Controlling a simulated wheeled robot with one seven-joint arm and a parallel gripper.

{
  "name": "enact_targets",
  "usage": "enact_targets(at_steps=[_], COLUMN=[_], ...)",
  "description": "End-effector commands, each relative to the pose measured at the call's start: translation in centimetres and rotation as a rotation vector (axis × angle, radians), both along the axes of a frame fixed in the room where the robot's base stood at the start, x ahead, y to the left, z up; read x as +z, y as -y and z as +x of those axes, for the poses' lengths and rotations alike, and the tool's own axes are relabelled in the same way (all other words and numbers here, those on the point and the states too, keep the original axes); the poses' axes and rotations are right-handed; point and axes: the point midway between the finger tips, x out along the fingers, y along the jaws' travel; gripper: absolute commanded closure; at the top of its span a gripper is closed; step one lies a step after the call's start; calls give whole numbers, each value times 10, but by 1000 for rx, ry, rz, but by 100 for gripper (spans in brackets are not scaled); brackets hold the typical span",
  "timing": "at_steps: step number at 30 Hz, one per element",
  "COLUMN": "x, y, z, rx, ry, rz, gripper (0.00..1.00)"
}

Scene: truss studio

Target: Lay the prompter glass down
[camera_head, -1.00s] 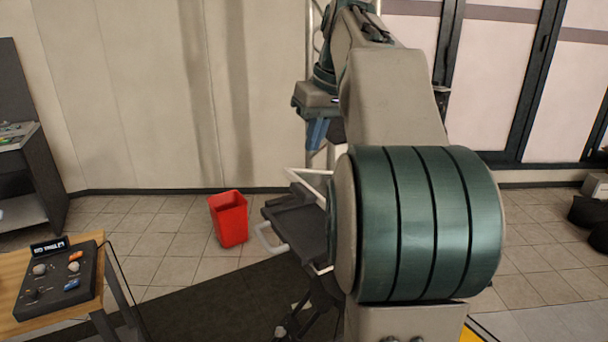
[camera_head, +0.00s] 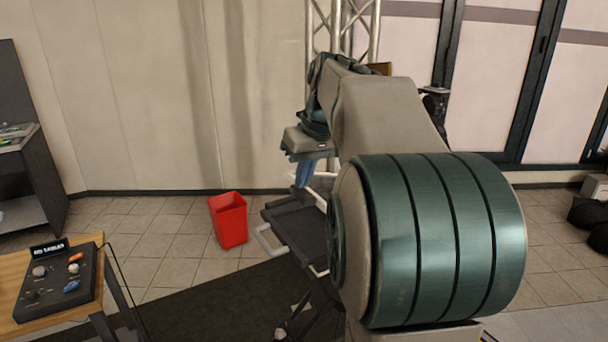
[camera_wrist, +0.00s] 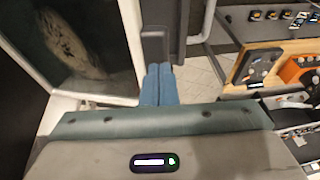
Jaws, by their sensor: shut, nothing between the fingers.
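My gripper (camera_head: 303,174) is shut and empty, its blue fingers pointing down above the prompter stand. It also shows in the wrist view (camera_wrist: 158,70). There the fingertips are close to a small dark grey tab (camera_wrist: 155,45); I cannot tell whether they touch. A dark, reflective pane in a pale frame, which looks like the prompter glass (camera_wrist: 80,45), fills the upper left of the wrist view, left of the fingers. In the head view a white frame edge (camera_head: 325,174) shows behind the gripper; my arm hides most of it, so the glass's tilt is unclear there.
The stand has a dark tray (camera_head: 298,232) and a white side handle (camera_head: 264,240). A red bin (camera_head: 229,220) stands left of it. A wooden table (camera_head: 45,318) with a control box (camera_head: 58,284) is at the lower left. A truss (camera_head: 342,28) rises behind my arm.

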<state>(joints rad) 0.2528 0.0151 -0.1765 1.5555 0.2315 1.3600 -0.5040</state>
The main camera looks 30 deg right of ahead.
Motion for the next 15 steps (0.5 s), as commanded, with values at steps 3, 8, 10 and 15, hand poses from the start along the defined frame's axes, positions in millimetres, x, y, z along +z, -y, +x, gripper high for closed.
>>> enact_targets(at_steps=[3, 8, 10, 15], x=[-6, -24, -32, -38], y=[-2, -9, -12, -16], z=[0, 0, 0, -1], rx=[0, 3, 2, 0], ry=[0, 0, -1, -2], rz=[0, -1, 0, 1], gripper=[100, 100, 100, 100])
